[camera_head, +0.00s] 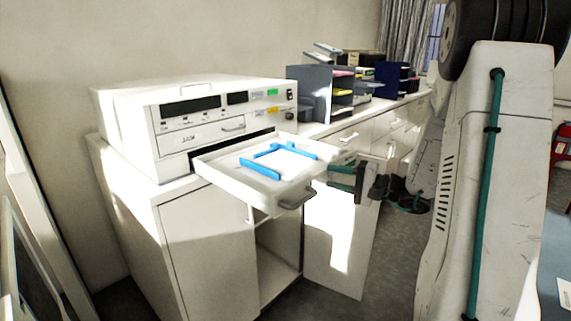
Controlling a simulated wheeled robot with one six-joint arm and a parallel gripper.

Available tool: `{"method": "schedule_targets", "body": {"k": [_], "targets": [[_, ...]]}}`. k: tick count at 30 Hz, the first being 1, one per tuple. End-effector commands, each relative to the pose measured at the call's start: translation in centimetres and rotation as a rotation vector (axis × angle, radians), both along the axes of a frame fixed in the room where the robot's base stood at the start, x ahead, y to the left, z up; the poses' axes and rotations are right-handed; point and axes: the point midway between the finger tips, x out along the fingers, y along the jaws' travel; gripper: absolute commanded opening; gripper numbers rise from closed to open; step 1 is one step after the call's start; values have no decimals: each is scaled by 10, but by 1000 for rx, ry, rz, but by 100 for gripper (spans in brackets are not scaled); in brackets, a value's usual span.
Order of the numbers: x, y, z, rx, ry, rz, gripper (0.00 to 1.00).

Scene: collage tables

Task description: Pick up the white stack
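A white machine (205,120) on the left cabinet has a white tray (225,176) pulled out at its front. Blue guides (262,167) lie in the tray. A white flat surface (285,161) shows between them; I cannot tell whether it is a stack of sheets or the tray floor. My gripper (352,178) is right of the tray, beyond its handle (297,200), and looks apart from it. Its dark fingers are small and shadowed, so I cannot tell whether they are open or shut. No other clear white stack shows.
An open cabinet door (338,240) stands below the tray. Grey and dark blue organizers (312,92) stand on the counter behind. My arm covers much of the right side. A blue surface (556,245) shows at the right edge. Grey floor (385,280) is clear between.

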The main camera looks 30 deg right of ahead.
Motion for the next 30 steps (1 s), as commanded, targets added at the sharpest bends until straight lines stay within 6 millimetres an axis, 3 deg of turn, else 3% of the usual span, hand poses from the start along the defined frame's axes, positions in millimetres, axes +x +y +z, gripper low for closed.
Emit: {"method": "schedule_targets", "body": {"k": [4, 18, 28, 30], "targets": [[8, 0, -2, 4, -7, -14, 36], [60, 32, -9, 3, -6, -11, 36], [67, 35, -8, 3, -6, -15, 36], [67, 35, -8, 3, -6, -15, 20]]}}
